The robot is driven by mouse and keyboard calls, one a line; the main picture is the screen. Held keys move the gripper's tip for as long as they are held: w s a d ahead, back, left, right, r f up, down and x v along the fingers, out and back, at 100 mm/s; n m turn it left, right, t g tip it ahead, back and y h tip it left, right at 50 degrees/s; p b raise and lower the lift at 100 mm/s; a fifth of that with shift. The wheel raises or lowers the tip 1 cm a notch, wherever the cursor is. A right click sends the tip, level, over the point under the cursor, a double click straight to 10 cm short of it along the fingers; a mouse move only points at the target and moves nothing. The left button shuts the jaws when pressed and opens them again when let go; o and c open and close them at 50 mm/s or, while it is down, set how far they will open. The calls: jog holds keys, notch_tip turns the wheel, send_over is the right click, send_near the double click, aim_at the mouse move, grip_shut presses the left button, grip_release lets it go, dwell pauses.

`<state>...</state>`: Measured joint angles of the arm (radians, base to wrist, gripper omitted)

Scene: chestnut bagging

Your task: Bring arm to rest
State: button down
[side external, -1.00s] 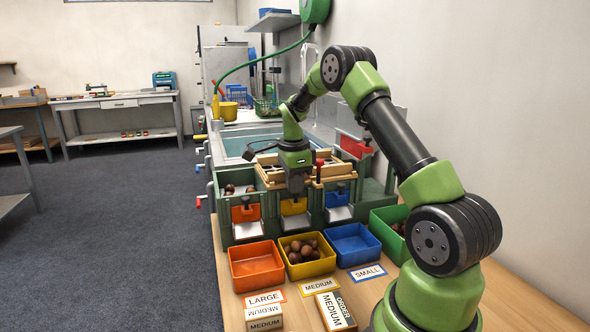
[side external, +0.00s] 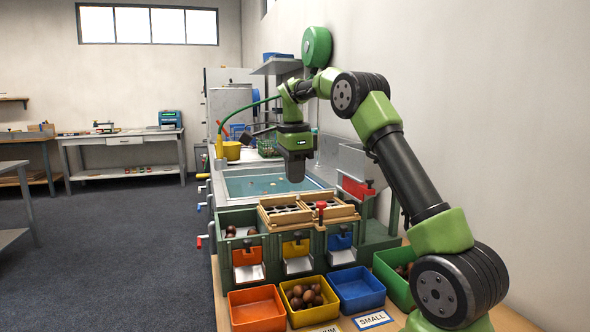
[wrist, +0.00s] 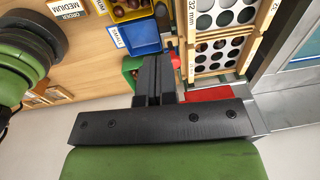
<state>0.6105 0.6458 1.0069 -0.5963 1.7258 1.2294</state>
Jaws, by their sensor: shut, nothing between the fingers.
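My gripper (side external: 295,172) hangs above the wooden sorting frame (side external: 318,211) in the side external view, pointing down and clear of it. In the wrist view my gripper's fingers (wrist: 152,75) are pressed together with nothing between them. The sorting frame (wrist: 220,45) shows there with round holes, beside the fingers. My arm is raised and bent over the bench.
An orange bin (side external: 257,309), a yellow bin (side external: 309,300) with chestnuts, an empty blue bin (side external: 357,289) and a green bin (side external: 394,277) stand before the chutes. A water basin (side external: 268,183) lies behind. A wall is at the right.

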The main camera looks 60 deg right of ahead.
jog(key=shift+r, duration=0.5)
jog(key=s+a+r+n+t, duration=0.2)
jog(key=a+r+n, duration=0.1)
jog(key=a+n, duration=0.4)
jog(key=s+a+r+n+t, duration=0.2)
jog(key=s+a+r+n, duration=0.15)
jog(key=a, duration=0.55)
jog(key=s+a+f+n+t+y, duration=0.3)
jog(key=s+a+f+n, duration=0.1)
jog(key=s+a+n, duration=0.6)
jog(key=shift+s+f+n, duration=0.35)
jog(key=shift+s+n, duration=0.3)
jog(key=shift+n, duration=0.6)
